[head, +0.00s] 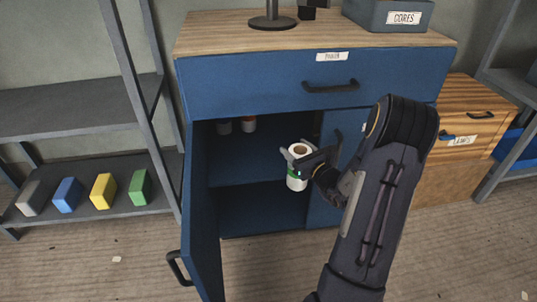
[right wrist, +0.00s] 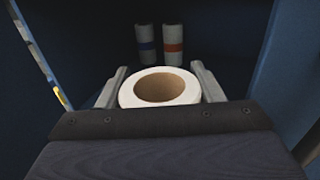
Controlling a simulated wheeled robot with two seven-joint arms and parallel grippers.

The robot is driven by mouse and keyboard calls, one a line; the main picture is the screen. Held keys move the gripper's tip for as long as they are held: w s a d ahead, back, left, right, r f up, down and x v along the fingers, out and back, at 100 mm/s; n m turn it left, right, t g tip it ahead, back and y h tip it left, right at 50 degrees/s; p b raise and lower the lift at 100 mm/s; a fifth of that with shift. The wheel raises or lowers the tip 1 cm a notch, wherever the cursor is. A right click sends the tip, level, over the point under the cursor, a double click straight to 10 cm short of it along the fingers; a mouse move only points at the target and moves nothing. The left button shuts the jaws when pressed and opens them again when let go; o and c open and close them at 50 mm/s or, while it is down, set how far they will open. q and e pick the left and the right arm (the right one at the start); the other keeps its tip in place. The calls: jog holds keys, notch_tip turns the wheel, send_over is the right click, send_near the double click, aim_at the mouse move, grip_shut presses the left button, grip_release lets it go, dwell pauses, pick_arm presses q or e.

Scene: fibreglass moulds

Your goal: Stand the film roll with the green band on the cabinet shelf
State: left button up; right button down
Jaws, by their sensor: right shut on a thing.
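The film roll with the green band (head: 297,183) is white with a brown core and stands upright in my right gripper (head: 298,158). The gripper is shut on it, one finger on each side, at the cabinet's open doorway. In the right wrist view the roll's top (right wrist: 160,88) shows between the fingers; its band is hidden there. The cabinet shelf (head: 240,170) is the dark blue board inside the blue cabinet (head: 250,85). I cannot tell whether the roll touches the shelf. My left gripper is not in view.
The open cabinet door (head: 203,210) stands to the left of the opening. A drawer (head: 260,85) is above. Shelf room left of the held roll is clear.

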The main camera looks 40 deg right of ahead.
jog(key=w+d+f+b, duration=0.1)
jog(key=w+f+b, duration=0.2)
jog(key=w, duration=1.3)
jog(key=shift+d+f+b, duration=0.15)
jog(key=shift+d+b, duration=0.2)
jog(key=shift+b, duration=1.05)
jog(key=shift+w+f, duration=0.1)
jog(key=shift+f, duration=0.05)
jog(key=shift+c, duration=2)
grip_release()
